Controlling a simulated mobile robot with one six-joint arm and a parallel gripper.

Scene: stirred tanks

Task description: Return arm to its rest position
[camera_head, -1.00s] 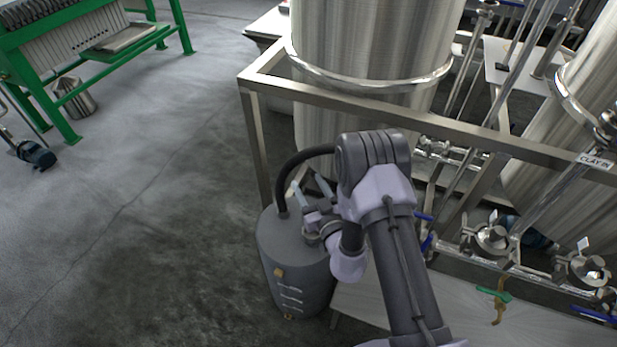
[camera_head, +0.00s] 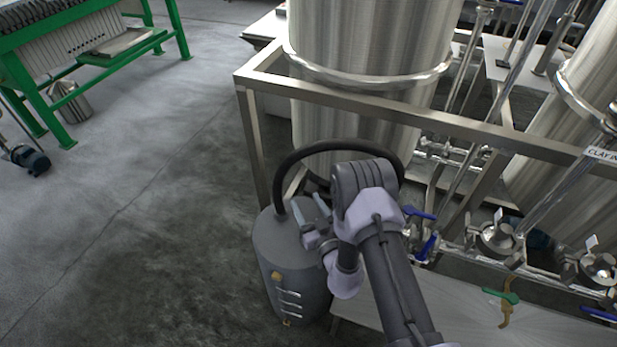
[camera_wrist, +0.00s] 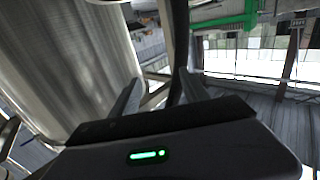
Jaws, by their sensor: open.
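My gripper (camera_head: 309,207) is open and empty in the head view, over the top of a grey drum with a black hose. Its two fingers point up and away, toward the steel frame. In the wrist view my gripper (camera_wrist: 158,92) shows its two fingers spread apart with nothing between them. My arm is folded in the lower middle of the head view, its elbow in front of the frame's bar. Whether the gripper touches the drum cannot be told.
The grey drum (camera_head: 290,262) stands by the steel frame (camera_head: 360,100), which holds a large steel tank (camera_head: 370,40). Pipes and valves (camera_head: 497,238) crowd the right. A green-framed press (camera_head: 60,45) stands at the far left. The floor (camera_head: 150,190) between is mostly clear.

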